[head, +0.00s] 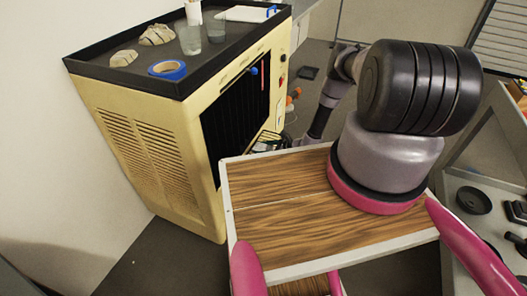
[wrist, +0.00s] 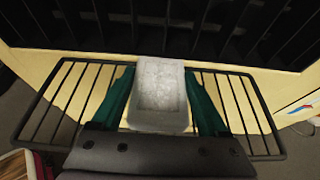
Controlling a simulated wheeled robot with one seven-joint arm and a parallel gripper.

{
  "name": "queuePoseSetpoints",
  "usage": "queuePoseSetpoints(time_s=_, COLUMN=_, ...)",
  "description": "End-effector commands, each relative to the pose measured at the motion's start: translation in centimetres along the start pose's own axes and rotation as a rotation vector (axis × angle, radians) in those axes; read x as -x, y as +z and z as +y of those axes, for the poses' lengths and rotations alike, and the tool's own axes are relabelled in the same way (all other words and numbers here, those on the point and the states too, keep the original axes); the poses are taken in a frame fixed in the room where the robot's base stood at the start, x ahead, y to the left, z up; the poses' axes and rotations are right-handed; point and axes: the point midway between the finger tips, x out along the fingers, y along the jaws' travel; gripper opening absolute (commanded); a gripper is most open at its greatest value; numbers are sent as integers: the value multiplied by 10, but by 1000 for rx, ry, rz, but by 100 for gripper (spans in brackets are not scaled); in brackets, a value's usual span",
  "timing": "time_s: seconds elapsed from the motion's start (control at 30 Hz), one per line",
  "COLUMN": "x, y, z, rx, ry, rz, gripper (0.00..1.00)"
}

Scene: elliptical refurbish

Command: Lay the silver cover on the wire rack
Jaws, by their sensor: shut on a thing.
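The silver cover (wrist: 160,92), a pale grey rectangular piece with a raised rim, is between the green fingers of my gripper (wrist: 160,100) in the wrist view. My gripper is shut on its two sides. The black wire rack (wrist: 268,116) spreads beneath the cover, with bars showing to the left and right. I cannot tell whether the cover touches the bars. In the head view, part of the rack (head: 268,142) shows low at the yellow cabinet's front; the cover and fingers are not clearly visible there.
The yellow cabinet (head: 150,150) has a dark slatted opening (head: 235,115) behind the rack. Its black top tray (head: 120,82) holds blue tape (head: 167,69), cups and rocks. A wood-topped unit (head: 275,215) with a pale edge stands in front. Grey shelving (head: 465,180) is at right.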

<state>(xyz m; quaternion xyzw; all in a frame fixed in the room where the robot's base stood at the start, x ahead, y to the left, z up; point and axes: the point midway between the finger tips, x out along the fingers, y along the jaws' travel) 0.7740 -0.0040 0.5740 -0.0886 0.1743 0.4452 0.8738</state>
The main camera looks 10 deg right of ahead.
Motion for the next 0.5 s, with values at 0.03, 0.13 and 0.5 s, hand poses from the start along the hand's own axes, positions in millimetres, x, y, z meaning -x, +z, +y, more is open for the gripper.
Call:
queuePoseSetpoints(time_s=0.03, x=-3, y=-6, z=0, rx=0, ry=-1, rz=-1, gripper=3)
queuePoseSetpoints(time_s=0.13, x=-6, y=-13, z=0, rx=1, ry=0, rz=-2, gripper=3)
queuePoseSetpoints(time_s=0.5, x=-7, y=-16, z=0, rx=1, ry=0, rz=-1, gripper=3)
